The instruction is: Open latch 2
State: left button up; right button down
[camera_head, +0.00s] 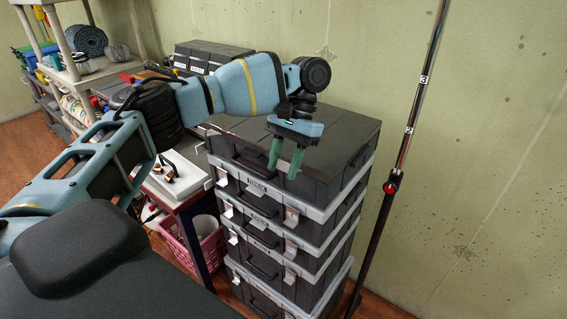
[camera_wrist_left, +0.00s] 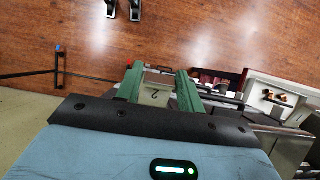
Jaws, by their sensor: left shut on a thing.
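A stack of black cases with grey rims (camera_head: 318,213) stands by the wall, with pale latches on the front faces. My left gripper (camera_head: 285,167) reaches over the top case from the left, its green fingers pointing down at the front edge. In the left wrist view, latch 2 (camera_wrist_left: 155,96), a small pale plate marked "2", sits between the two green fingers (camera_wrist_left: 156,85). The left gripper is shut on it. In the head view the fingers hide most of this latch, so its angle cannot be told. My right gripper is not in view.
A black pole with a red knob (camera_head: 391,187) stands close to the right of the stack. A small table with a white top (camera_head: 178,178) and a pink basket (camera_head: 203,243) are at its left. Shelves (camera_head: 75,75) stand farther back left.

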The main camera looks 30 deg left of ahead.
pick_arm(q)
jog(key=shift+f, duration=0.1)
dwell(0.3)
jog(key=o, duration=0.9)
jog(key=shift+v, duration=3.95)
jog(key=shift+w+f, duration=0.1)
